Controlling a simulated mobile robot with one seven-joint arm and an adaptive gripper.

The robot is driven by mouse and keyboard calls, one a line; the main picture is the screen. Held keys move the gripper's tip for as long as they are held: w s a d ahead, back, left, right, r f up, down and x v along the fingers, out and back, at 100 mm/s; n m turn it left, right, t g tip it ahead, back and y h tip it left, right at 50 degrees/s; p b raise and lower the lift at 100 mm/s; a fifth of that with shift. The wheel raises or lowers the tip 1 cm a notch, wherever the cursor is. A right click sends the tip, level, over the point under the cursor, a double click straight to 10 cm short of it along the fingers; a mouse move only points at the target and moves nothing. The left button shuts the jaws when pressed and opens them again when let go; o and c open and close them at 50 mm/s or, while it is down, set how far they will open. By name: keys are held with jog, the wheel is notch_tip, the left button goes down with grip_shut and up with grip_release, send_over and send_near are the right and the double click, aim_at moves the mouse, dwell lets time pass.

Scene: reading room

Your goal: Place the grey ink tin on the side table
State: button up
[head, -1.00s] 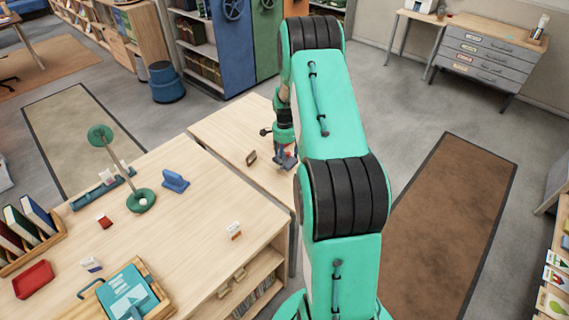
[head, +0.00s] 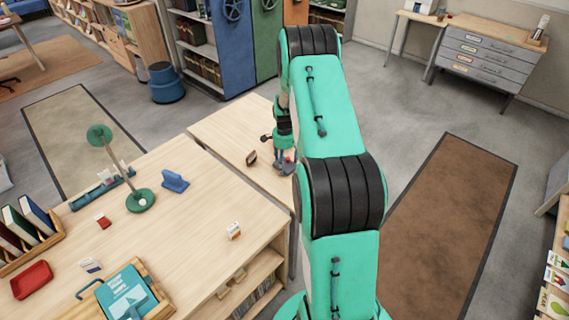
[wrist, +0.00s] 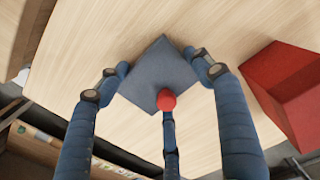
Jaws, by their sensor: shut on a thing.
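The grey ink tin (wrist: 158,75) shows in the wrist view as a blue-grey square block with a red ball at its near edge. My gripper (wrist: 162,68) is shut on it, with blue fingers at its left and right sides. In the head view my gripper (head: 284,166) is low over the pale wooden side table (head: 225,125), near its right edge. The tin is mostly hidden there. I cannot tell whether the tin touches the tabletop.
A red block (wrist: 285,95) stands right of the tin in the wrist view. A small dark brown object (head: 251,158) sits on the side table left of my gripper. The larger table (head: 185,235) in front holds a blue stand (head: 174,181) and a green lamp (head: 140,200).

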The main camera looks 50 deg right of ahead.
aim_at(285, 163)
jog(key=o, duration=1.6)
jog(key=shift+f, duration=0.1)
notch_tip(285, 163, up, 12)
jog(key=shift+r+p, duration=0.15)
jog(key=shift+p, duration=0.75)
